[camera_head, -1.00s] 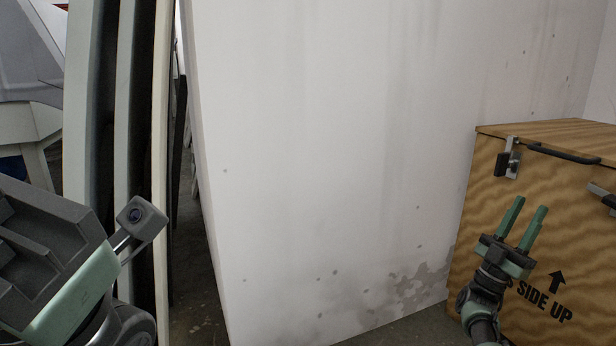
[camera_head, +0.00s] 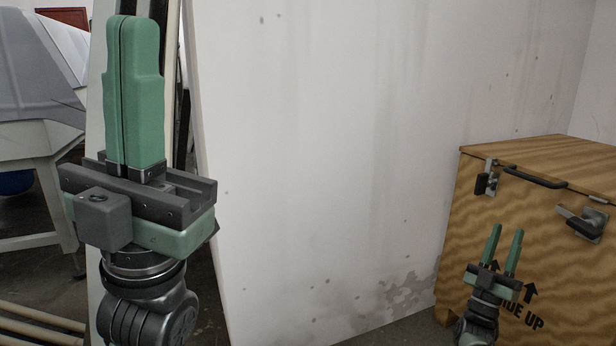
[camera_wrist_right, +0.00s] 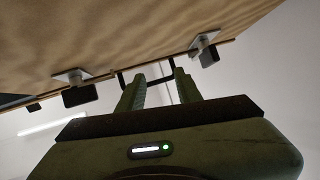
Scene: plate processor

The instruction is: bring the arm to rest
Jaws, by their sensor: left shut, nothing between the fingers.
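My left gripper (camera_head: 136,95) stands upright and large at the left of the head view. Its two green fingers lie together, shut with nothing between them. My right gripper (camera_head: 507,243) is at the lower right of the head view, in front of the wooden crate, pointing up. Its two green fingers are apart and empty. In the right wrist view its fingers (camera_wrist_right: 160,90) also stand apart, with the crate above them in the picture.
A wooden crate (camera_head: 540,210) with metal latches and a black handle (camera_head: 535,177) stands at the right. A stained white wall panel (camera_head: 330,150) fills the middle. A grey-topped table (camera_head: 40,75) stands at the far left, with pale poles (camera_head: 40,325) on the floor.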

